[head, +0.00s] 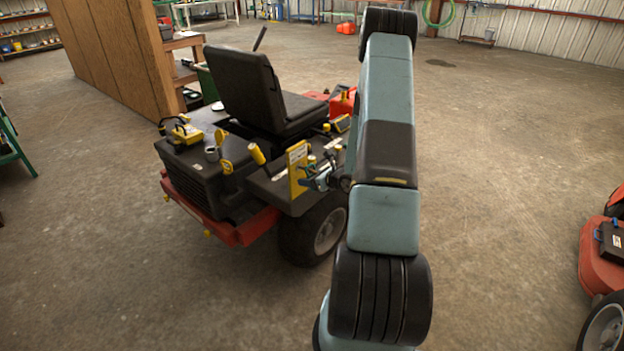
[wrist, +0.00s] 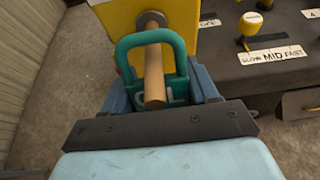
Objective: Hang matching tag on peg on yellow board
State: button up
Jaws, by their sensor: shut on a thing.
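The yellow board (head: 297,158) stands upright at the side of the mower's dark deck. It also fills the top middle of the wrist view (wrist: 187,18). A wooden peg (wrist: 154,75) sticks out of it towards the camera. My gripper (head: 318,180) is at the board, its blue fingers (wrist: 160,92) shut on a green tag (wrist: 126,66) with a squared loop. The loop's top bar crosses over the peg near the board, and the peg's front part shows in the loop's opening. The lettering on the tag is partly hidden by the peg.
Labelled yellow-knobbed controls (wrist: 250,22) sit on the dark panel right of the board. The mower seat (head: 245,90) rises behind it, and a wheel (head: 315,235) is below. A red machine (head: 602,255) stands at the far right. Open concrete floor lies around.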

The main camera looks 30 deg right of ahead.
jog(key=shift+w+a+f, duration=0.2)
jog(key=shift+w+a, duration=0.2)
jog(key=shift+a, duration=0.15)
jog(key=o, duration=1.1)
jog(key=v, duration=1.5)
jog(key=shift+w+d+f, duration=0.1)
jog(key=shift+d+f, duration=0.05)
jog(key=shift+d, duration=0.2)
